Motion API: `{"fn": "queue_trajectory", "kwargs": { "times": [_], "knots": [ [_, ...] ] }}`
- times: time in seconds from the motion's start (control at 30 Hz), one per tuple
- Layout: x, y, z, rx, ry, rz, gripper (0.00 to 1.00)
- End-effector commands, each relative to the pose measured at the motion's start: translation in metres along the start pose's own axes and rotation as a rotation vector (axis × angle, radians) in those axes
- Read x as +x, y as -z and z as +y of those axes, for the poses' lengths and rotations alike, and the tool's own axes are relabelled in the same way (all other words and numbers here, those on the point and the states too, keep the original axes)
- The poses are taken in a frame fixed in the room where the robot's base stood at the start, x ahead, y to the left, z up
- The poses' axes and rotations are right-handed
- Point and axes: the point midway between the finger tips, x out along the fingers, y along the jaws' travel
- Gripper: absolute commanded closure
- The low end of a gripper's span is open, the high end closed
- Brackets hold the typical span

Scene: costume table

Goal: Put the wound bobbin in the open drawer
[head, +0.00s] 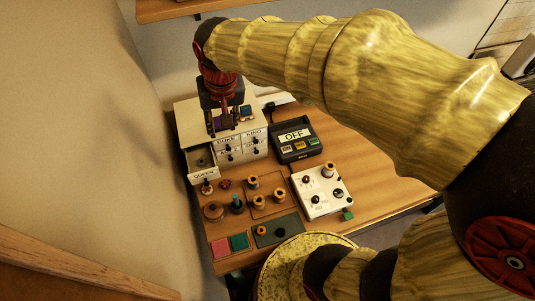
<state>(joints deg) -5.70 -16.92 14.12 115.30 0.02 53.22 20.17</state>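A white drawer cabinet (243,143) stands at the back left of the table, with labelled front drawers. Its left drawer, marked QUEEN, is pulled out; this open drawer (201,163) has a small dark round thing inside. My gripper (222,123) points down over the cabinet's top, above and behind the open drawer. Small purple and dark shapes show at the fingertips, but I cannot tell whether the fingers hold anything. Several spools or bobbins stand on the table, among them a copper-coloured one (253,183); I cannot tell which is the wound bobbin.
A blue-purple spool (246,112) is on the cabinet top. A black box reading OFF (295,135) and a white panel with knobs (321,190) stand to the right. Pink (221,246) and green squares lie in front. The wall is close at left.

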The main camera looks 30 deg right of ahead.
Motion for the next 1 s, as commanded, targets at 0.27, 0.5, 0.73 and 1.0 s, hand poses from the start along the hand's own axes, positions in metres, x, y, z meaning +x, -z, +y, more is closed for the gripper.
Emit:
{"fn": "queue_trajectory", "kwargs": {
  "times": [0.27,0.5,0.73,1.0],
  "knots": [
    [-0.059,-0.082,0.052,-0.156,0.018,0.158,0.69],
    [-0.066,-0.128,0.074,-0.243,0.009,0.234,0.69],
    [-0.066,-0.135,0.078,-0.259,0.006,0.246,0.69],
    [-0.066,-0.135,0.078,-0.258,0.006,0.245,0.69]
  ]
}}
